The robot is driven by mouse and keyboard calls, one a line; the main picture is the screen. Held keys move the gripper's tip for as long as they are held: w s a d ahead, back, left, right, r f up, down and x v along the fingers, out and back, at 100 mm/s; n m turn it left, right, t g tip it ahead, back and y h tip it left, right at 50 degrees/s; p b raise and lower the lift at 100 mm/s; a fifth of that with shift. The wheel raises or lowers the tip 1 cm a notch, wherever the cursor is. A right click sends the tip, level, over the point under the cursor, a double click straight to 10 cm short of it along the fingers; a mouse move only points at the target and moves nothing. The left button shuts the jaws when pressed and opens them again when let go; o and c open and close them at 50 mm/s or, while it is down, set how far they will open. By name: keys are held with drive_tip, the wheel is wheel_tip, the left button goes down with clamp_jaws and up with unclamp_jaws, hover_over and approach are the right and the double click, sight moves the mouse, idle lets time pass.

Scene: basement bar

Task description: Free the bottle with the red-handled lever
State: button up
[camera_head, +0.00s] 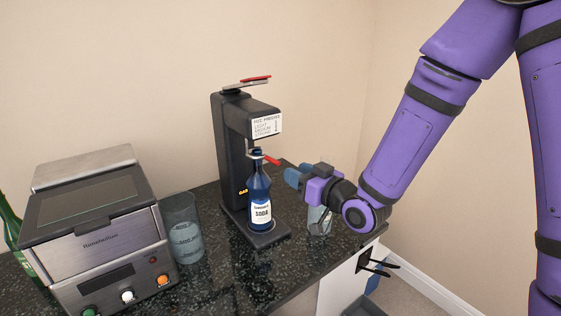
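The blue soda bottle (260,200) with a white label stands upright on the base of a black soda machine (230,150), its neck under the machine's head. A small lever with a red handle (271,160) sits at the bottle's neck and points to the right. A second, flat red-topped lever (255,79) is on top of the machine. My gripper (297,182) is just right of the bottle and lever, apart from both in this view. I cannot make out the gap between its fingers.
A clear glass (318,218) stands behind my gripper near the counter's right edge. Another glass (184,230) and a steel appliance (95,235) stand left of the machine. A green bottle (12,230) is at the far left. Bare dark counter (215,270) lies in front.

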sight(279, 164)
drive_tip(key=x, duration=0.9)
drive_tip(key=shift+s, duration=0.1)
clamp_jaws()
